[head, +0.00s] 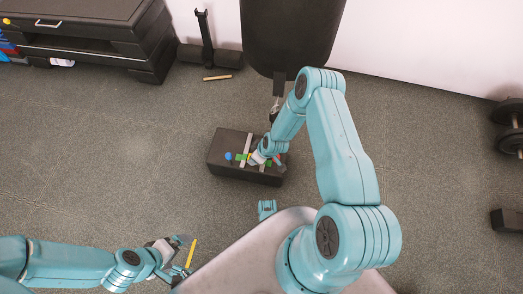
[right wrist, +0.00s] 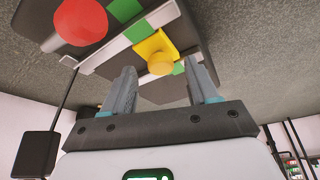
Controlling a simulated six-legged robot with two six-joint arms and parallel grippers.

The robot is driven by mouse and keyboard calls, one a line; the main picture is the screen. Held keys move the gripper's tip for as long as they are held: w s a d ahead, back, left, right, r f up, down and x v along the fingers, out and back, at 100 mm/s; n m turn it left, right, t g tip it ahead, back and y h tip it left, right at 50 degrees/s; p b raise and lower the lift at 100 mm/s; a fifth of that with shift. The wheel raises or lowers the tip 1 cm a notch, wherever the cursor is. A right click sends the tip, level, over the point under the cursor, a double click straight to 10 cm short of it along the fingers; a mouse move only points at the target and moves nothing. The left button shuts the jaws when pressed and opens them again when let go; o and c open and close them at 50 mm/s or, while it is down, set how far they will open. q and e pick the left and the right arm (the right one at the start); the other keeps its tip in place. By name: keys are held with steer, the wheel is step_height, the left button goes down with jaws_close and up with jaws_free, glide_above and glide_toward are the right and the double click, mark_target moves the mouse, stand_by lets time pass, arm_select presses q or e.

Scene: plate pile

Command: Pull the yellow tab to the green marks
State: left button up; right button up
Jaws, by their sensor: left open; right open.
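The yellow tab (right wrist: 150,44) with its round yellow knob (right wrist: 160,63) sits on a pale strip of a dark box (head: 226,166). In the right wrist view, one green mark (right wrist: 121,29) lies up and left of the tab and another green patch (right wrist: 179,68) lies down and right of it. A green mark also shows in the head view (head: 240,157). My right gripper (right wrist: 162,75) is open, its fingers either side of the knob in the picture; contact cannot be told. In the head view it mostly hides the tab. My left gripper (head: 182,256) is open, low in the head view.
A red disc (right wrist: 80,22) is on the box, and a blue knob (head: 228,156) is near its left end. A yellow stick (head: 191,252) shows beside my left gripper. A dark cabinet (head: 90,35) stands at the back left. Grey floor around the box is mostly clear.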

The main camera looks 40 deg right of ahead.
steer(key=p+v, duration=0.5)
steer(key=v, duration=1)
steer(key=shift+r, duration=0.15)
